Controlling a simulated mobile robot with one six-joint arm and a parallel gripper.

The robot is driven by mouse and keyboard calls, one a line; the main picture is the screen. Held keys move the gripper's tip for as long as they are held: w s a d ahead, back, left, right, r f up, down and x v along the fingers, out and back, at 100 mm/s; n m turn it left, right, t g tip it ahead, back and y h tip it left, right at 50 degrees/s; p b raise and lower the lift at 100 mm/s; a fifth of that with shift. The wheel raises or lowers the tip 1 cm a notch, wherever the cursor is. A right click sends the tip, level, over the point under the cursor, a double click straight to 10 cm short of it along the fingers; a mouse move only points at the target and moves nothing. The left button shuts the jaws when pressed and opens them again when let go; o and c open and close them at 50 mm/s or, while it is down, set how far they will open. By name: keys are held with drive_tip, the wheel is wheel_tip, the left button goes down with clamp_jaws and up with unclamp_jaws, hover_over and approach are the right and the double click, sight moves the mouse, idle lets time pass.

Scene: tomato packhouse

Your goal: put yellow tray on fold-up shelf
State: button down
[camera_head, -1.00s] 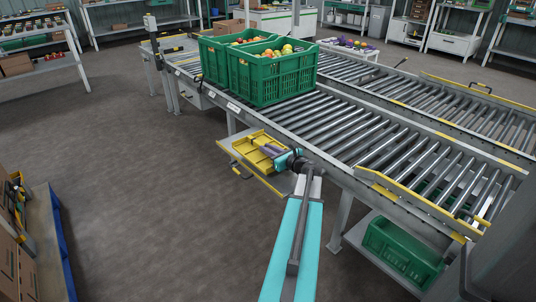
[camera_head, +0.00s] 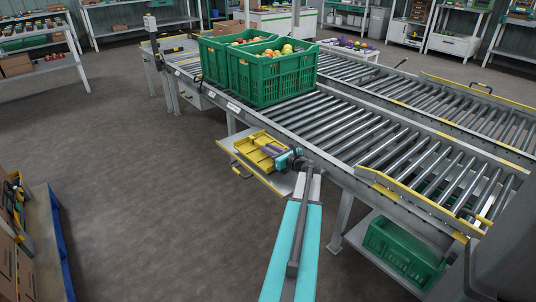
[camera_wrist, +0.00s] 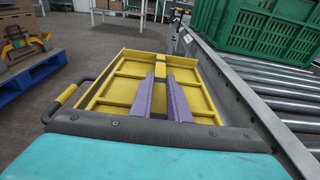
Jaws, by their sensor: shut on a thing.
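The yellow tray (camera_head: 251,155) is a shallow, divided tray. It lies level over the grey fold-up shelf (camera_head: 282,183), which juts from the side of the roller conveyor and has a yellow front edge. My gripper (camera_head: 270,150) reaches over the tray from the near right. In the wrist view, the purple fingers of my gripper (camera_wrist: 163,98) are closed on the middle divider of the yellow tray (camera_wrist: 122,90). The underside of the tray is hidden, so I cannot tell whether it touches the shelf. A dark and yellow handle (camera_wrist: 68,92) shows at its left.
Two green crates of produce (camera_head: 271,82) stand on the roller conveyor (camera_head: 345,130) just behind the shelf. An empty-looking green crate (camera_head: 400,252) is under the conveyor at the right. A blue-edged pallet (camera_head: 62,245) with boxes is at the left. The floor between is clear.

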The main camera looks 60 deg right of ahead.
drive_tip(key=shift+f, duration=0.7)
drive_tip(key=shift+f, duration=0.2)
drive_tip(key=c, duration=1.7)
unclamp_jaws()
drive_tip(key=shift+r, duration=0.15)
drive_tip(key=shift+s+r, duration=0.1)
drive_tip(key=shift+s, duration=0.05)
drive_tip(key=p+v, duration=0.1)
drive_tip(key=v, duration=0.9)
drive_tip(key=shift+s+a+r+p, duration=0.1)
drive_tip(key=shift+s+a+p, duration=0.15)
drive_tip(key=shift+p, duration=0.1)
drive_tip(key=shift+s+a, duration=0.15)
drive_tip(key=shift+s, duration=0.4)
